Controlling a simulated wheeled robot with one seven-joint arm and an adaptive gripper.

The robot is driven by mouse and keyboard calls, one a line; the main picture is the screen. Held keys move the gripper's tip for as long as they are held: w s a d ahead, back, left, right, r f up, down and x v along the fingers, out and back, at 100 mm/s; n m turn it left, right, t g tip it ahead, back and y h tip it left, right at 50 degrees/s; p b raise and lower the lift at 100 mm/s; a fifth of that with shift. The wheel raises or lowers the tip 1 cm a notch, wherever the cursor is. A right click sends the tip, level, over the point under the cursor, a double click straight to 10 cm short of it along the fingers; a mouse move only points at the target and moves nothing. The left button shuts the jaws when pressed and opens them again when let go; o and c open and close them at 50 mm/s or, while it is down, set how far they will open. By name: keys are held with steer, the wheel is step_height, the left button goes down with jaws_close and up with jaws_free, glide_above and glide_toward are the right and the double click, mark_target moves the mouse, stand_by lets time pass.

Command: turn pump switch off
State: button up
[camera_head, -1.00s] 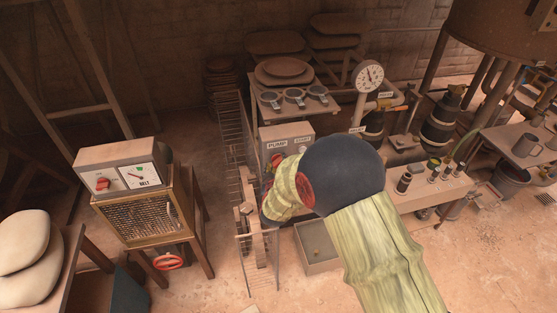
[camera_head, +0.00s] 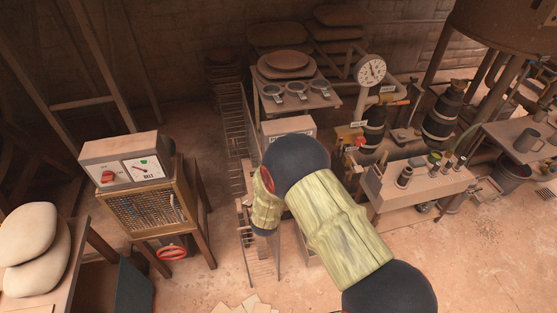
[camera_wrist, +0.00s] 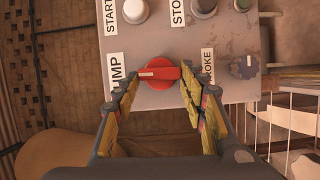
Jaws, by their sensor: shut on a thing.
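The pump switch (camera_wrist: 160,75) is a red round knob with a raised grip bar, beside a PUMP label on a grey panel (camera_wrist: 232,98) in the wrist view. The bar lies roughly crosswise in that picture. My gripper (camera_wrist: 165,86) has its yellow-padded fingers on either side of the knob, shut on it. In the head view, the top of the grey control box (camera_head: 288,126) shows behind my arm. The switch and my gripper are hidden there by my arm.
The same panel carries START and STOP buttons (camera_wrist: 204,7) and a dark STROKE knob (camera_wrist: 243,67). Wire racks (camera_head: 236,120) stand beside the box. A BELT box (camera_head: 125,160) with a red knob is at left. A gauge (camera_head: 370,70) stands behind to the right.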

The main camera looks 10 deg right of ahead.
steer(key=shift+a+f+n, duration=0.1)
steer(key=shift+n, duration=0.3)
steer(key=o, duration=1)
steer(key=shift+o, duration=0.9)
steer(key=shift+s, duration=0.1)
steer(key=v, duration=1.1)
steer(key=shift+s, duration=0.4)
steer(key=shift+a+f, duration=0.1)
steer(key=shift+f, duration=0.05)
